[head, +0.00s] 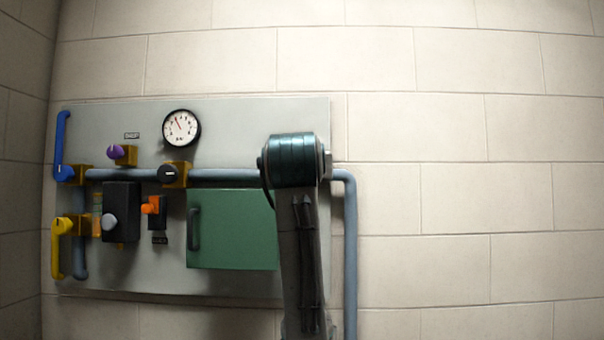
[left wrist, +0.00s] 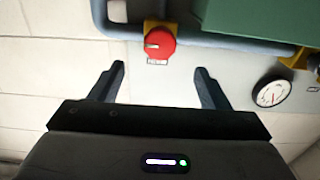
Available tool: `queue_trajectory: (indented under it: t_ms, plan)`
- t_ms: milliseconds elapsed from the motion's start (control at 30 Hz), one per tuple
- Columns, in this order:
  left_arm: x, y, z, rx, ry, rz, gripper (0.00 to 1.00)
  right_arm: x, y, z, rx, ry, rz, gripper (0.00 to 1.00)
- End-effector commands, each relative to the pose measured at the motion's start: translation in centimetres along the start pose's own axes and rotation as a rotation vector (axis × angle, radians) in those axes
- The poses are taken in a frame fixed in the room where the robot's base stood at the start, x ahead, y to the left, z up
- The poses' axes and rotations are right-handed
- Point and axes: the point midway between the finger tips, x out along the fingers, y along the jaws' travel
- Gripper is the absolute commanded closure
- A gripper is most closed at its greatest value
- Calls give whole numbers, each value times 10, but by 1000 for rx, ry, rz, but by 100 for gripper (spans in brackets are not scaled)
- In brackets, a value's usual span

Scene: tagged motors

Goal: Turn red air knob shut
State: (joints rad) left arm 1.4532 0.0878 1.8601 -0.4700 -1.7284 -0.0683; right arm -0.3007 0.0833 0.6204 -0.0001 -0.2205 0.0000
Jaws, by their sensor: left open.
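The red knob (left wrist: 160,44) shows in the left wrist view, on a yellow valve body (left wrist: 150,25) on the blue-grey pipe. A short white mark lies roughly across the knob's face. A small label (left wrist: 157,62) too small to read sits beside it. My left gripper (left wrist: 160,70) is open and empty. Its two fingers are spread either side of the knob's line, with the knob ahead of the tips and apart from them. In the head view my arm covers part of the panel, and neither the red knob nor the gripper's fingers can be seen there.
The grey panel (head: 235,120) carries a gauge (head: 181,129), a green cabinet door (head: 232,230), a black knob (head: 168,173), a purple knob (head: 115,152), an orange knob (head: 150,205), a blue lever (head: 61,140) and a yellow lever (head: 57,250). Bare wall lies to the right.

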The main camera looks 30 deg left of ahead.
Motion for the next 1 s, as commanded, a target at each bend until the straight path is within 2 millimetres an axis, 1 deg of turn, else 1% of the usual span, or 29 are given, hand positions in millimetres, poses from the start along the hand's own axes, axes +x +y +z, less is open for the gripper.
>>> queue_trajectory:
  t_ms: [33,300,400,500,667,933,1000]
  plan:
    - [8,-1,-3,3,-4,-3,30,-9,1,-1,0,0,0,64]
    - [60,-1,-4,4,-5,-2,30,-40,2,-4,0,0,-1,64]
    - [76,-1,-3,3,-4,-2,30,-48,2,-5,1,0,-2,64]
    - [87,0,-2,2,-1,-1,30,-54,1,-5,2,0,-4,64]
    - [97,0,0,1,-1,0,30,-57,-1,-6,3,0,-6,64]
    - [98,0,1,0,0,0,30,-56,-1,-6,3,0,-6,64]
    - [97,0,1,0,0,0,44,-56,-1,-6,2,0,-6,64]
